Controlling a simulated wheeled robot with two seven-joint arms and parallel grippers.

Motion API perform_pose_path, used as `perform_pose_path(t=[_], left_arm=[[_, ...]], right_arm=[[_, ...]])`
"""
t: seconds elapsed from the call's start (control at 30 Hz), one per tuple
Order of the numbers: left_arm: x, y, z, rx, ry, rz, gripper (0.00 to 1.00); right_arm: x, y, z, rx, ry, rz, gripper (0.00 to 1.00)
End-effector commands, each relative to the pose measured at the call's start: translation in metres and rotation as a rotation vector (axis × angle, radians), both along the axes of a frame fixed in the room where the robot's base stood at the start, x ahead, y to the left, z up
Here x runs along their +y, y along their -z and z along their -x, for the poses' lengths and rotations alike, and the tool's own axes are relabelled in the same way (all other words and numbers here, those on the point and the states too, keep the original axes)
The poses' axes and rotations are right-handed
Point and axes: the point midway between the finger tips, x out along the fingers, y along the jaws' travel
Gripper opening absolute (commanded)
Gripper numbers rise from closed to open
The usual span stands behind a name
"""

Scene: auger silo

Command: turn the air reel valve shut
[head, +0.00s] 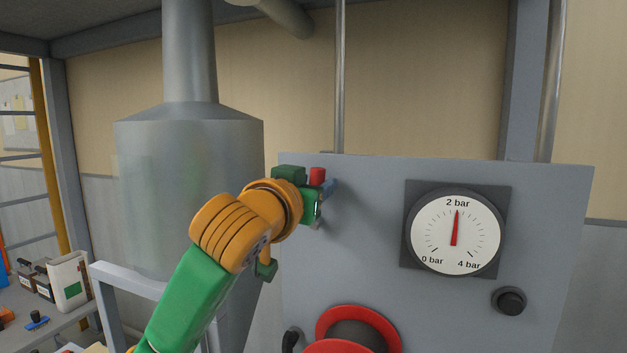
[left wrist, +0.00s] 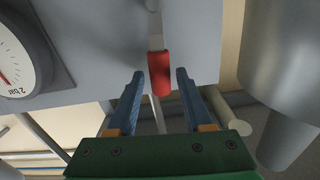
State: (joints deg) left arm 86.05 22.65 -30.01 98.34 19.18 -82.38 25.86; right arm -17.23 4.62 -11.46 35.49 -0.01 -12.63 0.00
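The valve's red handle (head: 317,176) shows at the upper left of the grey panel, partly hidden behind my left gripper (head: 330,187). In the left wrist view the red handle (left wrist: 159,80) lies between the two blue fingertips of my left gripper (left wrist: 160,74). A gap shows on each side of it, so the gripper is open and not holding it. The valve's body is mostly hidden in the head view. The red air reel (head: 391,325) is low on the panel, cut off by the picture's bottom edge. My right gripper is not in view.
A round gauge (head: 480,232) on the grey panel (head: 370,270) has its needle near 2 bar. A black knob (head: 510,301) sits below it. A large grey silo (head: 165,190) stands left of the panel, behind my left arm. A cluttered bench (head: 75,318) is at the far left.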

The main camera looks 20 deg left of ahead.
Motion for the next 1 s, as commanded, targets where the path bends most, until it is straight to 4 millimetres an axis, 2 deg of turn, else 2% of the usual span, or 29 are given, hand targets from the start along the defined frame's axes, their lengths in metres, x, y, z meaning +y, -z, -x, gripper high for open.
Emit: perform_pose_path(t=[0.03, 0.1, 0.17, 1.0], left_arm=[[0.0, -0.0001, 0.0002, -0.001, 0.0, 0.0, 0.34], [0.0, -0.0002, 0.0002, -0.001, 0.0, 0.0, 0.15], [0.0, -0.0003, 0.0003, -0.001, 0.0, 0.0, 0.0], [0.0, -0.0012, 0.0007, -0.003, 0.0, 0.0, 0.0]], right_arm=[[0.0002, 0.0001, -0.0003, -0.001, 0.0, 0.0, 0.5], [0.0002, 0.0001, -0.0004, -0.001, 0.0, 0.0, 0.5], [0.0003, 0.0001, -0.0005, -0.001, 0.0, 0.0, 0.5], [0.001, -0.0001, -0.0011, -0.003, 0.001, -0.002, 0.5]])
